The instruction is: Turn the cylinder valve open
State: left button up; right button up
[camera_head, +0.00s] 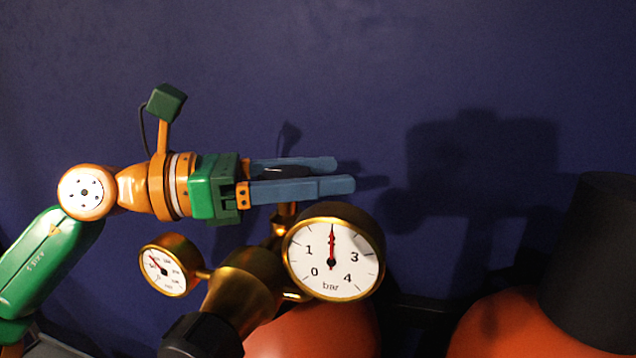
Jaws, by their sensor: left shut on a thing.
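An orange gas cylinder (318,332) stands at the bottom middle, partly hidden by brass fittings (245,285). A large gauge (333,258) marked bar has its red needle pointing straight up, between 1 and 3. A smaller gauge (168,265) sits to its left. My left gripper (338,175) comes in from the left above the fittings. Its blue fingers are shut on the cylinder valve's dark knob (285,171), which shows only as a dark strip between them. A brass stem shows just below the fingers. My right gripper is out of view.
A second orange cylinder (515,325) with a black cap (595,262) stands at the lower right. A black knob (203,336) sticks out at the bottom. The dark blue wall (330,70) behind is bare, and the space above my gripper is clear.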

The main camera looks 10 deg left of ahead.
pick_arm(q)
jog(key=n+t+y, duration=0.1)
jog(key=n+t, duration=0.1)
jog(key=t, duration=0.1)
jog(key=shift+w+a+y+b, duration=0.15)
jog(key=shift+w+y+b, duration=0.05)
jog(key=shift+y+b, duration=0.2)
jog(key=shift+w+a+n+t+y+b, duration=0.15)
jog(key=shift+w+n+t+y+b, duration=0.05)
jog(key=shift+n+t+y+b, duration=0.7)
jog(key=shift+w+a+n+t+y+b, duration=0.15)
jog(key=shift+n+t+y+b, duration=0.5)
jog(key=shift+b, duration=0.35)
jog(key=o, duration=1.4)
